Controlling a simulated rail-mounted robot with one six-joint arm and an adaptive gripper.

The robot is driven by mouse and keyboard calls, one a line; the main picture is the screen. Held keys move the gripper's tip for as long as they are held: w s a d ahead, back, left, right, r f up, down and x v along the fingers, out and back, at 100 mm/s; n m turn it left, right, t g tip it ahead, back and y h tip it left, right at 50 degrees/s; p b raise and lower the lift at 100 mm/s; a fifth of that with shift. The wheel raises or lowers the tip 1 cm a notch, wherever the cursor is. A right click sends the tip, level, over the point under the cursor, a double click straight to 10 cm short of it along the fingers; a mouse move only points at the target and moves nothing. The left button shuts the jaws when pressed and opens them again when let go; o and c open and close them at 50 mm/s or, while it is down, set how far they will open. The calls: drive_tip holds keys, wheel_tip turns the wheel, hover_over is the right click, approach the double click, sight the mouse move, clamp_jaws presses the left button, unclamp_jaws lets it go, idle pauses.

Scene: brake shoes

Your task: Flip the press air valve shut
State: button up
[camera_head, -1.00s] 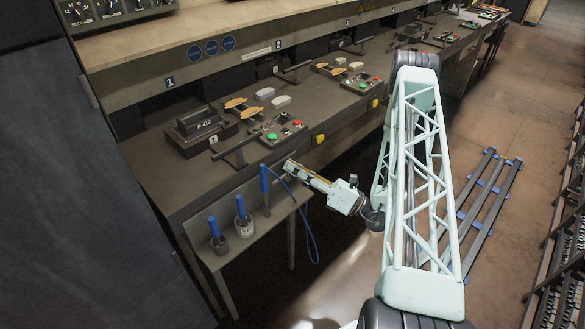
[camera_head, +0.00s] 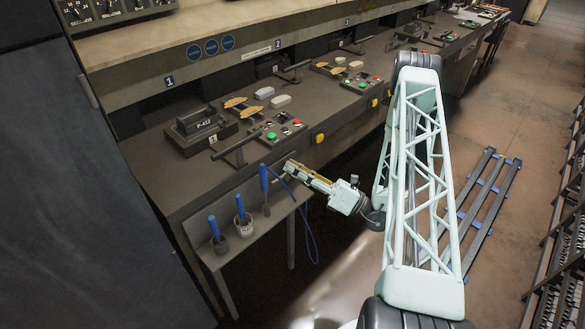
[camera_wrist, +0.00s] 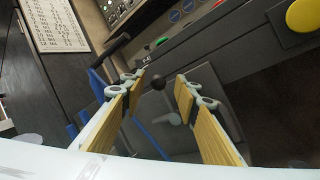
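My gripper (camera_head: 288,172) is at the front edge of the nearest workbench, just above the side shelf with the blue-handled tools. In the wrist view, my gripper (camera_wrist: 161,80) is open, its two tan-padded fingers apart. A small dark ball knob (camera_wrist: 158,83) shows between the fingertips. It looks like the end of the valve handle, but I cannot be sure. No contact with the fingers shows. The valve body and the handle's angle cannot be made out; in the head view my gripper covers that spot.
A yellow button (camera_head: 319,138) sits on the bench front, right of my gripper; the wrist view also shows it (camera_wrist: 303,15). A black lever (camera_head: 235,147) juts out above. The shelf (camera_head: 245,240) holds blue-handled tools, and a blue hose (camera_head: 311,235) hangs beside it. The floor rack (camera_head: 485,200) lies right.

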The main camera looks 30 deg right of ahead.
drive_tip(key=v, duration=1.1)
drive_tip(key=shift+s, duration=0.15)
drive_tip(key=shift+f, duration=0.1)
idle(0.8)
